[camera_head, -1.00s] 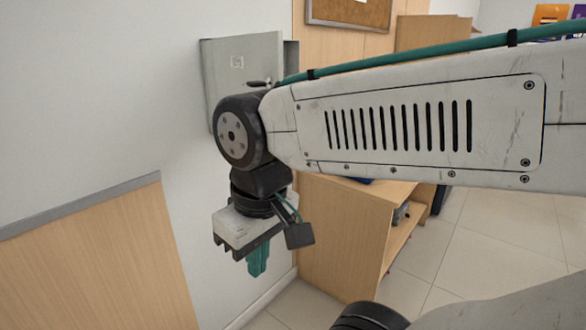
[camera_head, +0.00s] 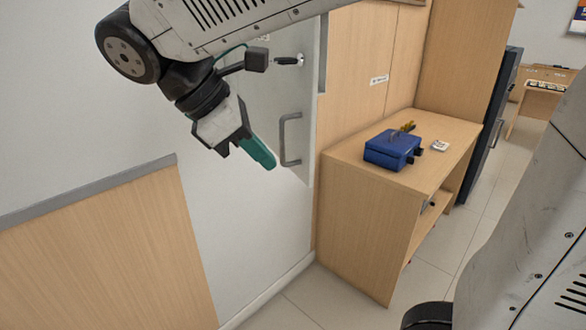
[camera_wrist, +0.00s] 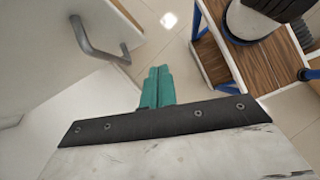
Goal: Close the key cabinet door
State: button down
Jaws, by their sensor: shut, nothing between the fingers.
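The key cabinet door (camera_head: 302,110) is a pale grey panel on the white wall in the head view, partly hidden by my arm. It carries a grey bar handle (camera_head: 284,140) and a lock with a dark key-like piece (camera_head: 290,61) above it. I cannot tell how far the door stands open. My gripper (camera_head: 268,160) is shut and empty, its green fingers pointing down-right just left of the handle. In the wrist view the fingers (camera_wrist: 157,75) are together, and the handle (camera_wrist: 92,45) on the pale door (camera_wrist: 45,50) lies to their upper left, apart from them.
A wooden counter (camera_head: 345,160) stands right of the cabinet, with a blue cash box (camera_head: 392,148) and a small white item (camera_head: 440,146) on it. A wood panel (camera_head: 100,250) with a grey rail covers the lower left wall. Tiled floor (camera_head: 330,305) is free in front.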

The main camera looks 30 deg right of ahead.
jog(key=w+a+r+n+h, duration=0.1)
jog(key=w+a+n+h, duration=0.15)
jog(key=a, duration=0.25)
send_near(306, 180)
jog(key=x, duration=0.5)
jog(key=shift+s+d+f+n+t+y, duration=0.15)
jog(key=shift+d+n+t+y, duration=0.1)
jog(key=shift+d+t+y, duration=0.1)
